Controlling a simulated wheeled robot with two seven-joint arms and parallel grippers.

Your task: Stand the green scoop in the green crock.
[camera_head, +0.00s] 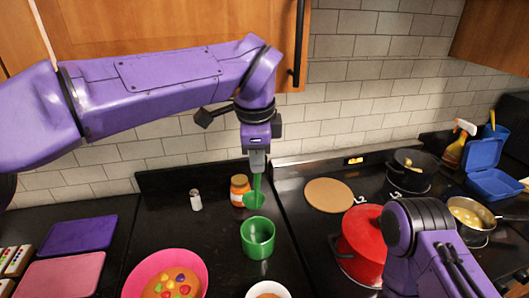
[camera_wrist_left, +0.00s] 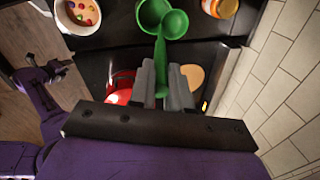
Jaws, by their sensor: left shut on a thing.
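The green scoop (camera_head: 255,199) hangs from my left gripper (camera_head: 257,168), its handle up between the shut fingers and its round bowl down. The green crock (camera_head: 258,247) stands upright on the dark counter below and slightly nearer the camera. The scoop looks to be above the crock and a little behind its opening, not in it. In the left wrist view the scoop's handle (camera_wrist_left: 161,57) runs from my left gripper (camera_wrist_left: 163,70) to its bowl, which overlaps the crock (camera_wrist_left: 149,14). My right arm shows at the lower right; its fingers are out of view.
An orange-labelled jar (camera_head: 239,190) and a small shaker (camera_head: 196,201) stand behind the crock. A pink bowl (camera_head: 198,265) is at front left, a white bowl (camera_head: 270,287) at front. A red pot (camera_head: 362,236) and round board (camera_head: 329,195) are to the right.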

